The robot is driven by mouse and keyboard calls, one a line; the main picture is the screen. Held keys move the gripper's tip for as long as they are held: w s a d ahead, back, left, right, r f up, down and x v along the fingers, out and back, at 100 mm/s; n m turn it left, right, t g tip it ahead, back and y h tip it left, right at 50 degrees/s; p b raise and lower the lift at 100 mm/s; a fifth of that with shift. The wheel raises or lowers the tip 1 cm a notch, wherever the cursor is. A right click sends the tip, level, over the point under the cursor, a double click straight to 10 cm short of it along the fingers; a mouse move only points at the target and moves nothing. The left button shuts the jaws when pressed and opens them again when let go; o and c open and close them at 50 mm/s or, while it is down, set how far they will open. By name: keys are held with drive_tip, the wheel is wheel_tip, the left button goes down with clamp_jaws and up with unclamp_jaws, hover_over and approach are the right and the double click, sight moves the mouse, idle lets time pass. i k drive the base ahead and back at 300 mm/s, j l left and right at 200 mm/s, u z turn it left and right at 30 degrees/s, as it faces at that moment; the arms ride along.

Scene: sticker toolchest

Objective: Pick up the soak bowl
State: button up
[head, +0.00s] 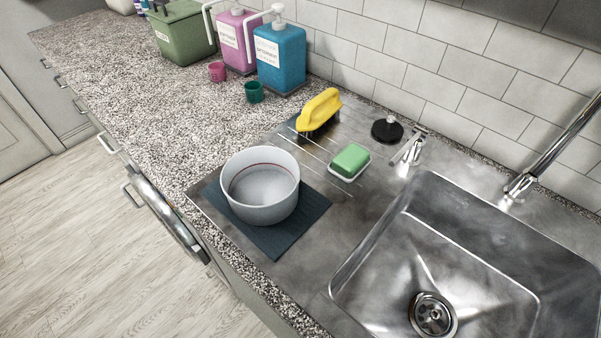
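The soak bowl is most likely the round white-grey bowl (260,187) with a thin red line inside its rim. It stands upright on a dark square mat (282,238) at the left end of the steel sink top. Its inside looks empty. My gripper is not in the head view, so whether it is open or shut does not show.
A green sponge in a white dish (350,162), a yellow-handled brush (318,108) and a black plug (387,130) lie behind the bowl. The sink basin (440,260) and tap are right. Detergent bottles (280,58) and small cups stand at the back. Speckled counter left is clear.

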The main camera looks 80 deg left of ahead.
sight(260, 184)
drive_tip(key=u, duration=1.8)
